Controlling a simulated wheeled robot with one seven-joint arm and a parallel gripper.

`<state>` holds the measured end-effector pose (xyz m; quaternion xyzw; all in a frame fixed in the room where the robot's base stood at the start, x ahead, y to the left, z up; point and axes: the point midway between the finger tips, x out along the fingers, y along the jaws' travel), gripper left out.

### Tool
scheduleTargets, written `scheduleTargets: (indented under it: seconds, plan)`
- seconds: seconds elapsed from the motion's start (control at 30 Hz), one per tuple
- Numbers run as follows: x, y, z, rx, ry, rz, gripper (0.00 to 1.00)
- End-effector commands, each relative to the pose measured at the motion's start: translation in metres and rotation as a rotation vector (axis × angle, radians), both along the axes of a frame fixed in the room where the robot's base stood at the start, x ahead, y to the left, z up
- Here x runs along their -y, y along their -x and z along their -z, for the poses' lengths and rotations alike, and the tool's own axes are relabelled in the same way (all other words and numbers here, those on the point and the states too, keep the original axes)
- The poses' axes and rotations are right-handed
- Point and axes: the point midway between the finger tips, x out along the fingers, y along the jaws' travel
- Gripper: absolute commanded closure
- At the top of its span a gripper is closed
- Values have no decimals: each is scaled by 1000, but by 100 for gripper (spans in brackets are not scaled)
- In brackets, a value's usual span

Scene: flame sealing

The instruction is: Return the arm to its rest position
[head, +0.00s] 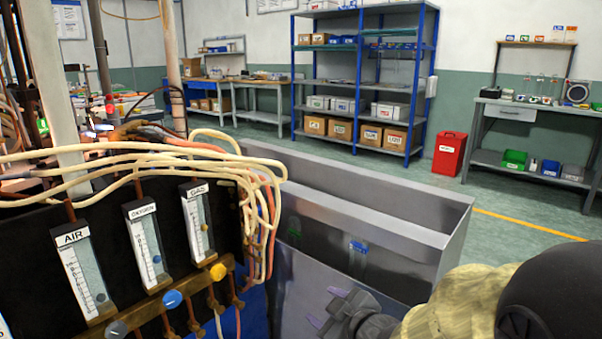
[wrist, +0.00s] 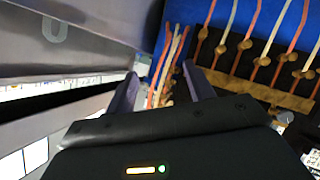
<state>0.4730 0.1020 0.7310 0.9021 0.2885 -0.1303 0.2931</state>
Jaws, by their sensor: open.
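My gripper (head: 328,309) shows at the bottom middle of the head view, in front of the grey metal trough. In the wrist view its two purple-grey fingers (wrist: 158,88) are spread apart with nothing between them. My arm comes in from the lower right of the head view, with a yellowish cover and a dark joint. The gas panel (head: 110,222) stands to the left of my gripper, and my gripper appears apart from it.
The metal trough (head: 440,262) lies right beside my gripper. Hoses (head: 150,157) loop over the panel and hang down its right side; some hang near the fingers in the wrist view. Blue shelving (head: 291,75), a red bin (head: 449,154) and open floor lie beyond.

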Motion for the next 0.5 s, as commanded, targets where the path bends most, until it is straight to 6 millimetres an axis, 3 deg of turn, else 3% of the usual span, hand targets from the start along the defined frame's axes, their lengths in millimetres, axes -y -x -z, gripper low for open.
scheduleTargets:
  seconds: [0.17,0.3,0.5]
  plan:
    - [49,8,17,-236,17,272,47]
    - [79,31,32,-441,3,472,47]
    - [100,75,45,-708,-41,694,47]
